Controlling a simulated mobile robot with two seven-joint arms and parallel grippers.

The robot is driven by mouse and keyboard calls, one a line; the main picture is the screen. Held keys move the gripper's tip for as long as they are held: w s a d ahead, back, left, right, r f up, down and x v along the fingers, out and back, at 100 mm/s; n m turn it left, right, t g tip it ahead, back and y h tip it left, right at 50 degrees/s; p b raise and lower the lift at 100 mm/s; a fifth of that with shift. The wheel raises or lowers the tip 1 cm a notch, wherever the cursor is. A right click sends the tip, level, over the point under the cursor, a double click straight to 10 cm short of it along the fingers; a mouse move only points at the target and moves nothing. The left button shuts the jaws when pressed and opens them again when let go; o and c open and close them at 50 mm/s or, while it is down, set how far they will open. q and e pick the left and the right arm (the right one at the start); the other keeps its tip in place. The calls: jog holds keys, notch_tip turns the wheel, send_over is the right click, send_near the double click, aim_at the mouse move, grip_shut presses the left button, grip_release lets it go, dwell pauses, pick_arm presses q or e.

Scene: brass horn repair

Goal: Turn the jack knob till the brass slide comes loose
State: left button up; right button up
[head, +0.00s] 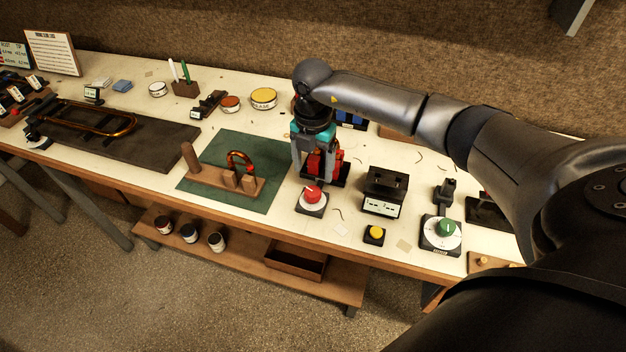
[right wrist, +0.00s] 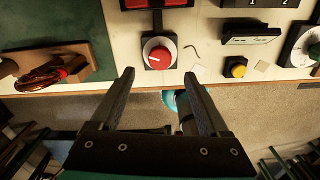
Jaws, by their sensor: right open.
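A red knob (head: 313,194) sits on a small square base at the bench's front; it also shows in the right wrist view (right wrist: 157,56). Behind it stands a red block-like device (head: 326,163), partly hidden by my right gripper. My right gripper (head: 310,172) points down just above and behind the knob. Its fingers (right wrist: 160,76) are open and empty, and the knob shows beyond their tips. A bent copper-coloured tube (head: 240,160) is on a wooden stand with pegs. A long brass slide loop (head: 110,122) lies on a dark board at the left. My left gripper is out of view.
A green knob on a white dial (head: 445,228), a yellow button (head: 376,233) and a black box with a display (head: 384,192) stand to the right. A green mat (head: 260,198) lies under the wooden stand. Tins and pens stand behind. Jars sit on the lower shelf.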

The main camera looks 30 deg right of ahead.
notch_tip(320, 180, up, 8)
jog(key=shift+r, duration=0.15)
jog(key=shift+a, duration=0.1)
dwell(0.5)
